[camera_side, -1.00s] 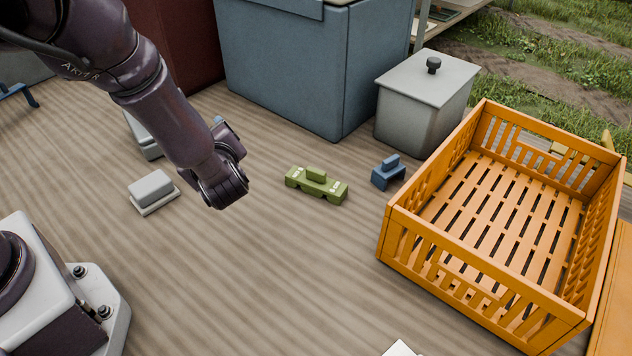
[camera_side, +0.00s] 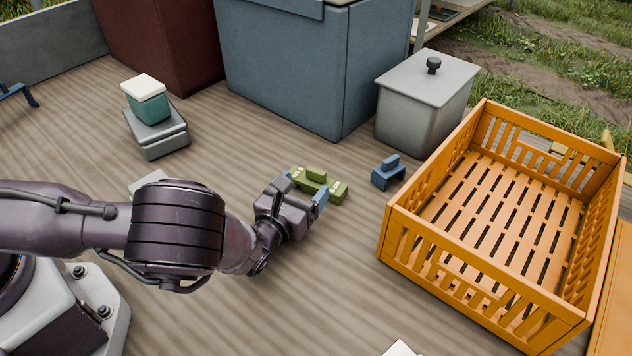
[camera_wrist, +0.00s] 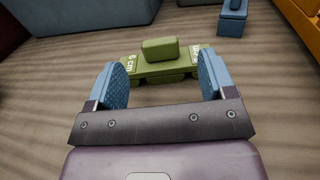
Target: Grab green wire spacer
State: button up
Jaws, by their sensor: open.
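The green wire spacer (camera_side: 332,188) lies flat on the wooden table, with a raised block on its middle and white lettering at its ends. In the wrist view the spacer (camera_wrist: 160,65) lies just beyond the fingertips, its long side running across the picture. My gripper (camera_side: 306,187) is low over the table beside the spacer, open, with blue fingers spread. In the wrist view my gripper (camera_wrist: 164,72) has nothing between its fingers; the spacer spans roughly the width of the gap. In the side view my gripper hides part of the spacer's near side.
A small blue spacer (camera_side: 387,173) sits to the right of the green one. The orange slatted crate (camera_side: 470,262) is farther right and empty. A grey lidded box (camera_side: 415,118) and a large blue box (camera_side: 285,75) stand behind. A scale (camera_side: 160,139) carries a green-and-white block.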

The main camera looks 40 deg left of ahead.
aim_at(314, 174)
jog(key=x, duration=0.7)
jog(key=shift+w+a+f, duration=0.1)
jog(key=shift+w, duration=0.2)
jog(key=c, duration=1)
